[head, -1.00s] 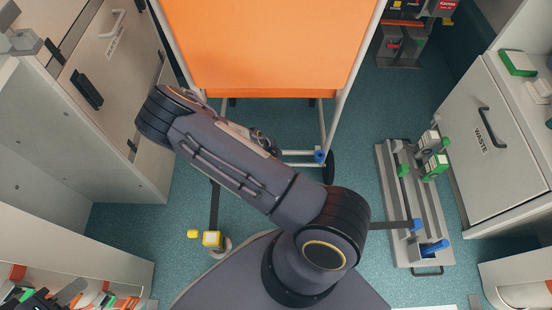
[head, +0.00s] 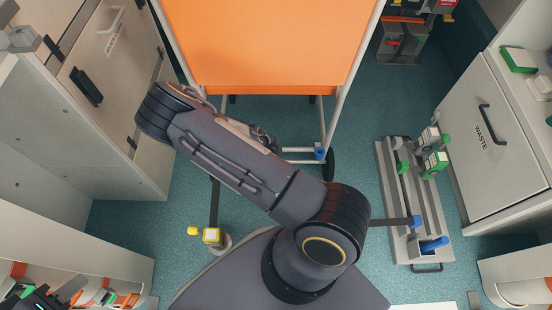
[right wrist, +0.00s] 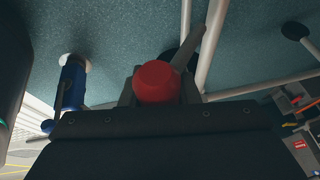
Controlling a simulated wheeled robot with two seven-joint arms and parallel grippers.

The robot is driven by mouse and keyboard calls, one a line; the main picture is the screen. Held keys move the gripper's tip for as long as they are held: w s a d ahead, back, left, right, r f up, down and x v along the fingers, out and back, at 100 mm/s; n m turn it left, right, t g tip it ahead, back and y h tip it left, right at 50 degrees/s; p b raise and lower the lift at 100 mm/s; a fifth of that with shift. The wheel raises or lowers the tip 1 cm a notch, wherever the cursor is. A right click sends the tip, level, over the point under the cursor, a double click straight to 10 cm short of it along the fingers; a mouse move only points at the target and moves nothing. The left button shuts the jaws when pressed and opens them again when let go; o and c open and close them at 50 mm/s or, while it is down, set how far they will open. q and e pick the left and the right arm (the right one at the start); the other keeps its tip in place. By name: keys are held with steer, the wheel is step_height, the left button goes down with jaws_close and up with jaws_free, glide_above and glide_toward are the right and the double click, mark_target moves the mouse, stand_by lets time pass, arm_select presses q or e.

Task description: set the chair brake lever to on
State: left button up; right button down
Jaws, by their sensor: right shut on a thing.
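An orange chair (head: 275,45) on a white tube frame stands ahead of me, with its lower frame near the floor. In the right wrist view a red knob (right wrist: 157,82) sits between the grey fingers of my right gripper (right wrist: 158,90), which is shut on it. A grey bar (right wrist: 190,50) slants away behind the knob. I cannot read the lever's setting. In the head view my large arm hides the right gripper and the knob. My left gripper (head: 70,290) shows only in part at the lower left, by the shelf; its jaws are unclear.
A grey rail unit (head: 400,225) with green and blue parts lies on the floor at the right, beside the waste cabinet (head: 490,140). Cabinets line the left. Teal floor is open between them.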

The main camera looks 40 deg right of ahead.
steer(key=c, duration=1.1)
jaws_free()
steer(key=p+v, duration=0.3)
steer(key=v, duration=0.4)
steer(key=shift+r, duration=0.1)
steer(key=shift+w+a+r, duration=0.1)
steer(key=shift+r, duration=0.2)
steer(key=shift+c, duration=0.3)
